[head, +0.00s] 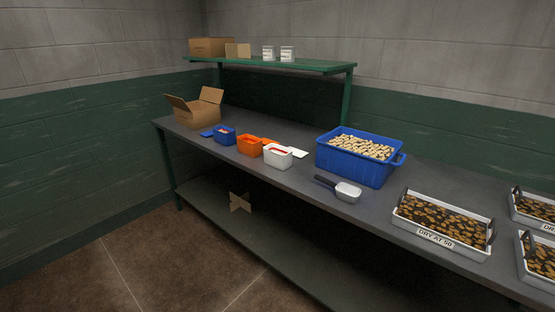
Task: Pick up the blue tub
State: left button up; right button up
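A small blue tub (225,137) stands on the dark workbench (290,178), left of an orange tub (249,146) and a white tub (278,157). Something pale and red shows inside its opening, too small to make out. A flat blue piece (207,134), perhaps its lid, lies just left of it. A much larger blue crate (352,165) full of pale pieces stands farther right. Neither of my grippers is in view.
An open cardboard box (196,112) stands behind the tubs at left. A scoop (340,188) lies before the crate. Trays of dark pieces (443,222) fill the right end. A green shelf (272,64) overhangs the back. Floor (150,270) is clear at front left.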

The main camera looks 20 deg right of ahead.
aim_at(225, 136)
jog(key=i+j+z, duration=0.15)
jog(key=i, duration=0.45)
jog(key=i+j+z, duration=0.1)
jog(key=i, duration=0.55)
